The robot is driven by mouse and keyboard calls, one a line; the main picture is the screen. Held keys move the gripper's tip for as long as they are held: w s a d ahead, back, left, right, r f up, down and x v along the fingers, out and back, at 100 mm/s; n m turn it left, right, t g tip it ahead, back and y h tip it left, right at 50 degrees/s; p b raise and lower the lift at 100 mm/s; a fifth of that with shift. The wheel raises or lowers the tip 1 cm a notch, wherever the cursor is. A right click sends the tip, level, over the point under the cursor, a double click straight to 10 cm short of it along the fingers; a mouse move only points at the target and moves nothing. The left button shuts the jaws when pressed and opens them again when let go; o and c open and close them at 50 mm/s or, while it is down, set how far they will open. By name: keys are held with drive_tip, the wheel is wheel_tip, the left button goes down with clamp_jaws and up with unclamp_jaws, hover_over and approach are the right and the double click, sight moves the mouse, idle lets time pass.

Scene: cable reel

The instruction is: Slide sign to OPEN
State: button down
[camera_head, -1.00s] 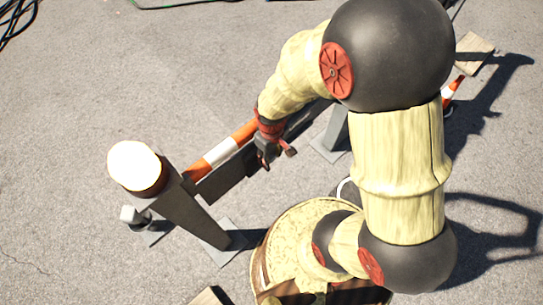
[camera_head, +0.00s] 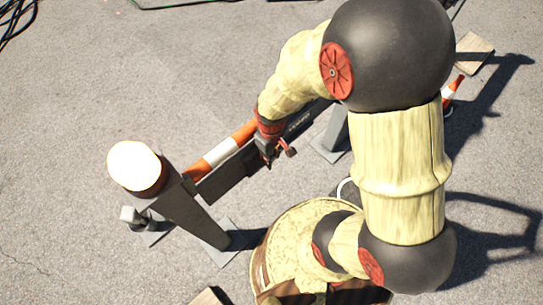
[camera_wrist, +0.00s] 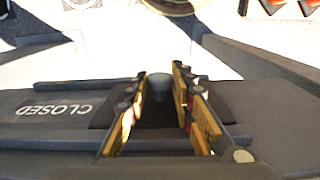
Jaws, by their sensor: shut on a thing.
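A long dark sign board (camera_head: 226,181) hangs along the barrier in the head view. In the wrist view, the word CLOSED (camera_wrist: 53,109) shows upside down on the board to the left. A dark slider plate (camera_wrist: 108,114) sits between two rails, with a round grey knob (camera_wrist: 160,84) standing on it. My gripper (camera_wrist: 162,78) has its yellow fingers on both sides of the knob and is shut on it. In the head view my gripper (camera_head: 274,154) is at the board's middle; the knob is hidden there. I see no OPEN lettering.
An orange and white barrier bar (camera_head: 222,152) runs behind the board. A grey post with a bright lamp (camera_head: 135,166) stands at its left end. A wooden reel (camera_head: 285,240) is in front, near my arm. Open pavement lies behind the barrier.

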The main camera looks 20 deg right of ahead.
drive_tip(key=w+d+p, duration=0.1)
drive_tip(key=w+d, duration=0.1)
drive_tip(key=d, duration=0.6)
drive_tip(key=w+d+p, duration=0.1)
drive_tip(key=w+d, duration=0.2)
drive_tip(key=d, duration=0.5)
drive_tip(key=shift+p, duration=0.3)
drive_tip(key=shift+w, duration=0.15)
drive_tip(key=c, duration=1.8)
unclamp_jaws()
drive_tip(key=shift+d, duration=0.15)
drive_tip(key=shift+o, duration=1.3)
drive_tip(key=shift+r, duration=0.1)
wheel_tip(320, 180, up, 12)
